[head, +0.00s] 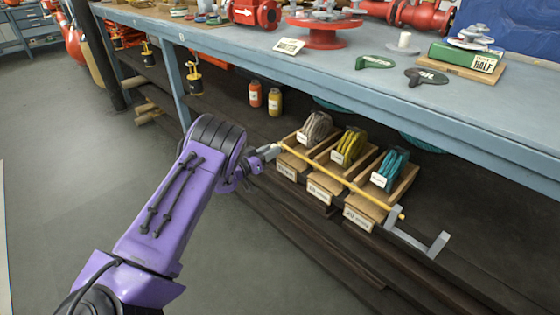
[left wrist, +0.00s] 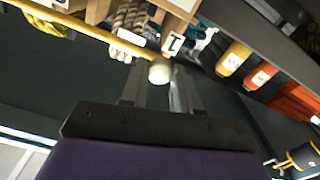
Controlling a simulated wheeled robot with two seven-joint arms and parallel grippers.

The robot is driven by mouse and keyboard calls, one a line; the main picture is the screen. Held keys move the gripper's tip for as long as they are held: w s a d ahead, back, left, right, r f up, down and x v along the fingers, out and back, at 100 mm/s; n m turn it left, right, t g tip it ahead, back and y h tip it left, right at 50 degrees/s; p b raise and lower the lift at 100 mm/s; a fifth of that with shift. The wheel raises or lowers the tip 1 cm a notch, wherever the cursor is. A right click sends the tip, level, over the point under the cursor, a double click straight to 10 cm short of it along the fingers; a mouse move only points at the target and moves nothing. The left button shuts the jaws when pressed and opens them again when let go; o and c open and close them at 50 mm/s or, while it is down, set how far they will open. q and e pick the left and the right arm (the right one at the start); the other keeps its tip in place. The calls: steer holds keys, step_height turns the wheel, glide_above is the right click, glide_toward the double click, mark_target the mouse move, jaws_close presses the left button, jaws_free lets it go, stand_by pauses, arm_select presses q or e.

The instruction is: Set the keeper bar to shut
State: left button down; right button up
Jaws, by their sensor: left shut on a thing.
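The keeper bar (head: 340,180) is a thin yellow rod running slantwise across the fronts of three wooden bins under the bench. Its right end lies by a grey bracket (head: 420,238). My left gripper (head: 269,152) is at the bar's left end, its jaws shut on it. In the left wrist view the bar (left wrist: 85,32) comes in from the upper left and ends in a pale round knob (left wrist: 159,71) between the fingers of my left gripper (left wrist: 158,82). The fingers partly hide this end. My right gripper is not in view.
The bins hold grey (head: 315,127), yellow-green (head: 348,147) and teal (head: 391,168) coiled ropes. The blue-grey bench top (head: 350,100) overhangs the bins. Open floor (head: 70,190) lies left.

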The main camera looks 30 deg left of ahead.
arm_select(q)
steer(key=shift+w+a, duration=0.1)
steer(key=shift+a, duration=0.3)
steer(key=c, duration=0.8)
jaws_free()
steer(key=s, duration=0.3)
steer(key=s+a, duration=0.1)
steer(key=s, duration=0.3)
steer(key=s+a+p, duration=0.1)
steer(key=s, duration=0.2)
steer(key=shift+s, duration=0.15)
